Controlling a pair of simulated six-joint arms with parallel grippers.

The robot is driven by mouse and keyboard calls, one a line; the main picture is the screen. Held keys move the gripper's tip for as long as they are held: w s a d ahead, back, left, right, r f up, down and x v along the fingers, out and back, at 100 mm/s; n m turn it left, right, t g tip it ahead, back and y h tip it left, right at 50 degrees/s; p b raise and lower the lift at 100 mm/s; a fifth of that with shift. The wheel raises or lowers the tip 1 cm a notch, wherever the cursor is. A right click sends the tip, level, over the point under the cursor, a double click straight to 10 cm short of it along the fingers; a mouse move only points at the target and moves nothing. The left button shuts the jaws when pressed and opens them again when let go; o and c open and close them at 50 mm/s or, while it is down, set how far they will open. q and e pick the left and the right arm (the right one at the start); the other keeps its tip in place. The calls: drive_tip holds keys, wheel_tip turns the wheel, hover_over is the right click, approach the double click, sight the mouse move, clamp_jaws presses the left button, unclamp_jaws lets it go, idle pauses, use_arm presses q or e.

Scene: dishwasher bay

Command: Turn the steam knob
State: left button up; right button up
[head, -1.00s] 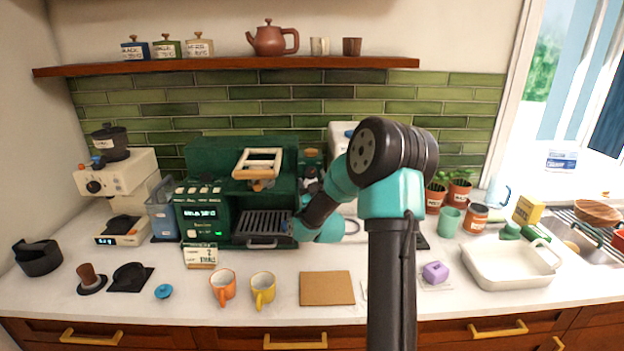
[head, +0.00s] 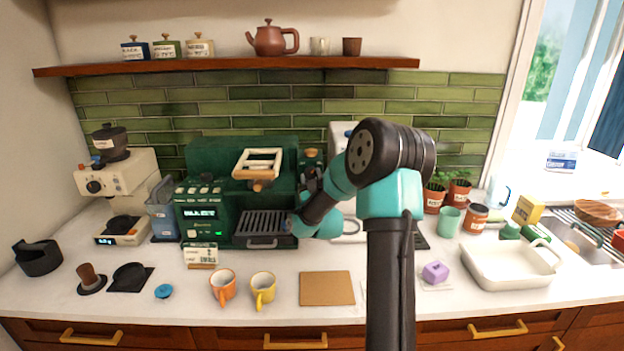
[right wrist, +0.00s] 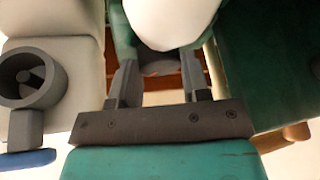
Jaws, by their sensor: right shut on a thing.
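The dark green espresso machine (head: 240,155) stands against the tiled wall. My right gripper (head: 309,180) is at the machine's right-hand part, below a small dark fitting on its top. In the right wrist view its two grey fingers (right wrist: 160,78) are closed around a dark rounded piece (right wrist: 160,66), which looks like the steam knob. A white rounded thing hides much of that piece, so its shape and turn cannot be read. In the head view my own gripper and arm cover the knob. My left gripper is not in view.
A cream grinder (head: 118,175) and a blue-grey jug (head: 162,208) stand left of the machine. An orange mug (head: 223,287), a yellow mug (head: 263,290) and a brown board (head: 327,288) lie in front. A white basin (head: 508,268) sits at the right.

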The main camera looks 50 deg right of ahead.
drive_tip(key=shift+m+g+h, duration=0.4)
drive_tip(key=shift+m+h, duration=0.5)
drive_tip(key=shift+m, duration=1.1)
drive_tip(key=o, duration=0.9)
drive_tip(key=shift+a+f, duration=0.1)
drive_tip(key=v, duration=1.7)
drive_tip(key=shift+a, duration=0.15)
